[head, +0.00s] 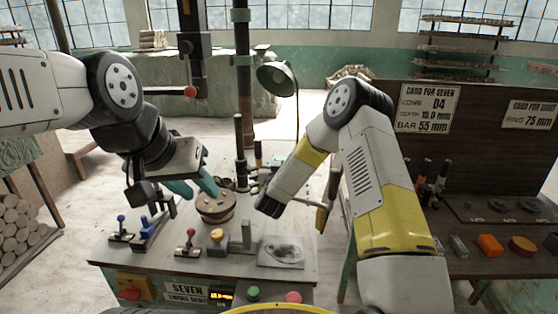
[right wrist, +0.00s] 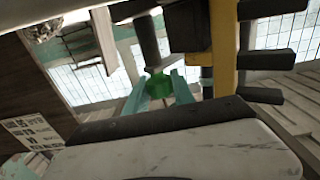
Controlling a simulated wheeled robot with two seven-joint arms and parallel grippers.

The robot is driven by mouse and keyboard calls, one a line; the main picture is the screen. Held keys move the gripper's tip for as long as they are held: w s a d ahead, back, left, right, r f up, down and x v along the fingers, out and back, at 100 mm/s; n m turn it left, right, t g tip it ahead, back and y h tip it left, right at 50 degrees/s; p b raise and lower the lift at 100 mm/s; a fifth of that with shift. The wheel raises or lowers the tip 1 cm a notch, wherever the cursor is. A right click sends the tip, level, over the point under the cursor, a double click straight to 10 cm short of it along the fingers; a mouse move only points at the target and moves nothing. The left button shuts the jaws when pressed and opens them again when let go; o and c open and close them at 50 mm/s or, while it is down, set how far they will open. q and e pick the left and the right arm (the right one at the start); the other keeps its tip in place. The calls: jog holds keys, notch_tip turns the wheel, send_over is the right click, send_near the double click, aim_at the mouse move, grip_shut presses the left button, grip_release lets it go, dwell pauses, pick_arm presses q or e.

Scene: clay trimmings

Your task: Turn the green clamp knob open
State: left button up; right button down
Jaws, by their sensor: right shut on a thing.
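The green clamp knob (right wrist: 158,86) shows in the right wrist view, at the lower end of a dark upright rod. The teal fingers of my right gripper (right wrist: 160,80) stand on both sides of the knob and are closed on it. In the head view my right arm's forearm and wrist hide the knob and these fingers. My left gripper (head: 194,183) has its two teal fingers spread apart, just above and beside a round brown clay piece (head: 216,209) on the bench. I see nothing between the left fingers.
The workbench (head: 130,247) carries small red-, blue- and yellow-topped knobs and a grey plate (head: 281,251). A green lamp (head: 275,78) and a dark column (head: 243,95) rise behind. A yellow bar (right wrist: 223,50) stands close beside the right gripper. A side table with blocks is at right.

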jog(key=c, duration=1.1)
grip_release()
jog(key=shift+o, duration=0.2)
jog(key=s, duration=0.7)
jog(key=shift+s+a, duration=0.4)
